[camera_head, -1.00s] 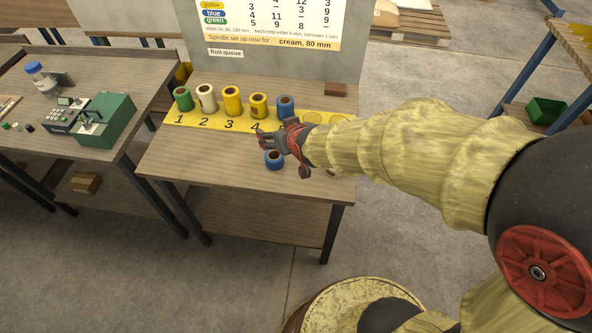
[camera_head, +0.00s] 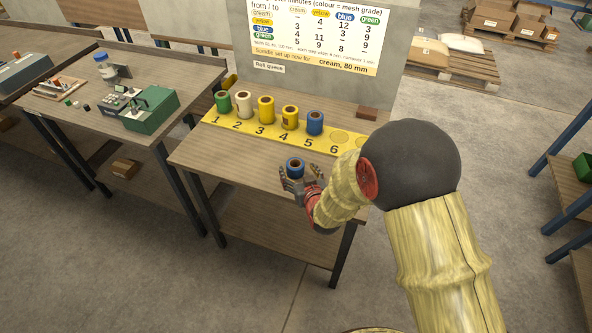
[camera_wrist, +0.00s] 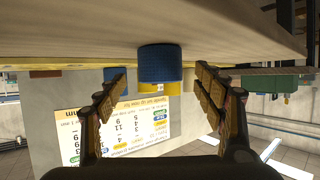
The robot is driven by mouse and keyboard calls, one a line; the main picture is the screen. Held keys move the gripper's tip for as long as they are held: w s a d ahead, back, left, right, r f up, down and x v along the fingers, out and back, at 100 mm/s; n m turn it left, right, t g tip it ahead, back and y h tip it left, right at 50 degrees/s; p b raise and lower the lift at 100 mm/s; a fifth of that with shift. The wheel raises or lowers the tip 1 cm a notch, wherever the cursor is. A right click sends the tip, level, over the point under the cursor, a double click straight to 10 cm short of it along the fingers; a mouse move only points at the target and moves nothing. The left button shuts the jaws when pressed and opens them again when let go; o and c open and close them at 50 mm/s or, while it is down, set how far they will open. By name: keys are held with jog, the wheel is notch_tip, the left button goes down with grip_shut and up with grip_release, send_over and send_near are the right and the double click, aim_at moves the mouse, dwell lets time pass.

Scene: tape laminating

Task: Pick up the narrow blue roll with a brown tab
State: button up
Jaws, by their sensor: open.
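A short blue roll (camera_head: 295,167) with a brown core stands upright on the front part of the table, apart from the numbered row. My gripper (camera_head: 299,180) is low at its near side, with its fingers spread and pointing at it. In the wrist view, which looks upside down, the blue roll (camera_wrist: 160,64) sits centred ahead between the open fingers (camera_wrist: 159,80). I cannot make out a brown tab on it. A taller blue roll (camera_head: 315,123) stands at spot 5 on the yellow strip.
The yellow numbered strip (camera_head: 262,133) also holds green, cream and yellow rolls; spot 6 looks empty. A brown block (camera_head: 367,114) lies at the back right. A board (camera_head: 315,35) stands behind. The bare tabletop (camera_head: 220,160) is clear left of the blue roll.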

aim_at(297, 169)
jog(key=b+x, duration=0.1)
jog(key=x, duration=0.3)
jog(key=shift+c, duration=1.3)
jog(key=c, duration=1)
